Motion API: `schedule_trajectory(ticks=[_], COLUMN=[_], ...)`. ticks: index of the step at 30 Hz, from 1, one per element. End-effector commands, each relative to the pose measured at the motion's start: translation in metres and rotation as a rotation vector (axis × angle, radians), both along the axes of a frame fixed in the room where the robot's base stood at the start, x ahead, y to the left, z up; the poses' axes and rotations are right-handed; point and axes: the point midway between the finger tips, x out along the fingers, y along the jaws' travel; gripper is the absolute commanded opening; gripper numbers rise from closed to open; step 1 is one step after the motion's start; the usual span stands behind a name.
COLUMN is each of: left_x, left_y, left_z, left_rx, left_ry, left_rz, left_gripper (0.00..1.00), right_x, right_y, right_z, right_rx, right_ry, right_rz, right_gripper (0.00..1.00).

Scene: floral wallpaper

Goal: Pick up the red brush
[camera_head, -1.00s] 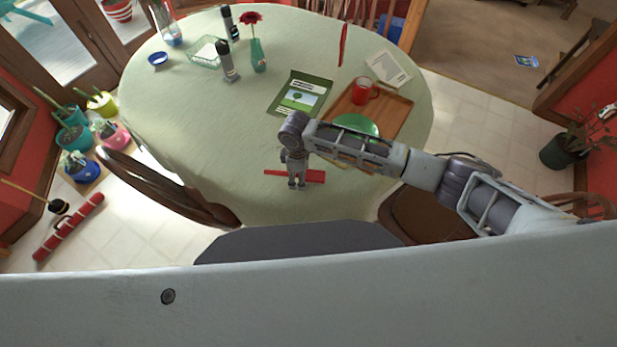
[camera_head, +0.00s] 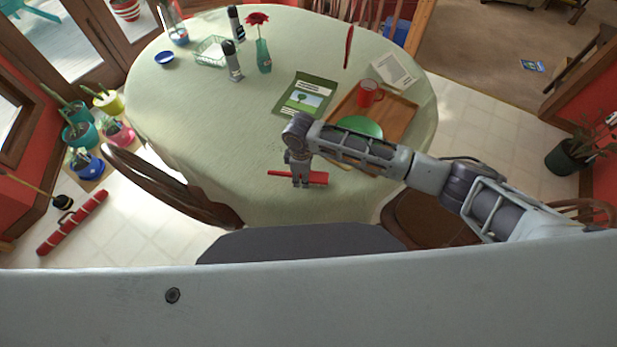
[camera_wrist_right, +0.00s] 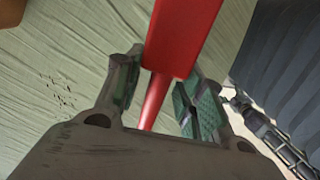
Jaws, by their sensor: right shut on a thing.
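The red brush (camera_head: 318,178) is near the front edge of the green-covered round table (camera_head: 215,130). In the head view it lies left to right, its thin end to the left and its wider part to the right. My right gripper (camera_head: 300,183) points down over it and is shut on its middle. In the right wrist view the red brush (camera_wrist_right: 186,38) runs between the two fingers of the right gripper (camera_wrist_right: 160,90). I cannot tell whether the brush touches the cloth. My left gripper is not in view.
A wooden tray (camera_head: 400,118) with a red mug (camera_head: 368,92) and a green plate (camera_head: 360,126) is right of the gripper. A green book (camera_head: 306,95) lies behind it. A vase with a red flower (camera_head: 263,55) and dark bottles stand farther back.

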Motion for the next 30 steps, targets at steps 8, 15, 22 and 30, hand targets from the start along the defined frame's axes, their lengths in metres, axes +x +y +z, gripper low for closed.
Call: schedule_trajectory(ticks=[8,15,22,30], left_x=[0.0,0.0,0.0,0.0], left_y=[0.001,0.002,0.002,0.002], left_z=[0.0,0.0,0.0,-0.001], left_rx=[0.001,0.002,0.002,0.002], left_ry=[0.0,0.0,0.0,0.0], left_rz=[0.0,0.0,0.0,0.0], left_gripper=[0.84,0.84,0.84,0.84], right_x=[0.0,0.001,0.001,0.0], right_y=[0.001,0.001,0.0,0.0], right_z=[0.011,0.039,0.074,0.097], right_rx=[0.002,0.003,0.002,0.001], right_ry=[-0.001,-0.002,-0.001,0.0], right_rz=[0.001,0.0,0.001,0.0], right_gripper=[0.1,0.1,0.1,0.1])
